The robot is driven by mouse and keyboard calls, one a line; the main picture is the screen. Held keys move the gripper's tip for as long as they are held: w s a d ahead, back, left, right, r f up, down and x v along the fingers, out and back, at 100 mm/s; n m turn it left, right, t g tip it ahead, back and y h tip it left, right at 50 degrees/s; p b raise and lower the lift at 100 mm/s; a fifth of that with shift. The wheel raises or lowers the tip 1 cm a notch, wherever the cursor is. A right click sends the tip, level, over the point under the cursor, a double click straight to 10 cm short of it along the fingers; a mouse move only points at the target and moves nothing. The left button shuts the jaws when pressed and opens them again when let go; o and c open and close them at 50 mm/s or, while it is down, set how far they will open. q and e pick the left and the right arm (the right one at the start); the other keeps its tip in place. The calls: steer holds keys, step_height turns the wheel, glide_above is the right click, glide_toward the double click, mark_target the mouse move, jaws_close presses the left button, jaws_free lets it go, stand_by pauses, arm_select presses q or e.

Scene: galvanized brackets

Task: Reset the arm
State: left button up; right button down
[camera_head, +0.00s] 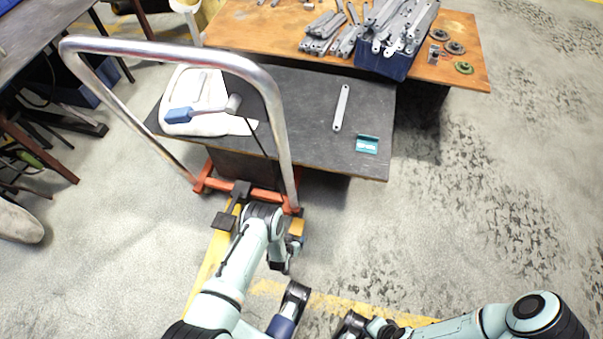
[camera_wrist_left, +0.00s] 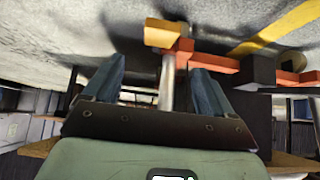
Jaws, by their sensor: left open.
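My left arm (camera_head: 240,262) reaches forward in the head view and bends down at the near end of the cart. My left gripper (camera_wrist_left: 160,75) is open in the left wrist view, its two blue fingers apart. A metal post of the cart shows between the fingers, and I cannot tell how far beyond them it is. Nothing is held.
The cart's grey deck (camera_head: 300,120) carries a flat grey bracket (camera_head: 341,108), a teal piece (camera_head: 367,144) and a white sheet (camera_head: 190,122) with a blue-handled tool (camera_head: 178,115). Its handle (camera_head: 180,50) rises close to my left arm. Behind stands a wooden table (camera_head: 470,60) with brackets. Floor is clear at right.

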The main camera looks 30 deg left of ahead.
arm_select(q)
steer(key=s+d+r+n+g+h, duration=0.1)
steer(key=s+d+r+g+h, duration=0.3)
steer(key=s+r, duration=0.5)
steer(key=s+d+r+n+g+h, duration=0.1)
steer(key=s+d+r+g, duration=0.3)
steer(key=s+r, duration=0.55)
steer(key=s+d+r+p, duration=0.1)
steer(key=s+r+p, duration=0.1)
steer(key=r+p, duration=0.6)
steer(key=s+d+r+g+p, duration=0.1)
steer(key=d+r+p, duration=0.1)
steer(key=r+p, duration=0.6)
steer(key=shift+s+m+h, duration=0.3)
steer(key=shift+s+m, duration=0.1)
arm_select(e)
step_height(320, 180, up, 16)
steer(key=s+a+g, duration=0.1)
steer(key=s, duration=0.2)
steer(key=shift+a+g+y, duration=0.3)
steer(key=shift+g, duration=0.1)
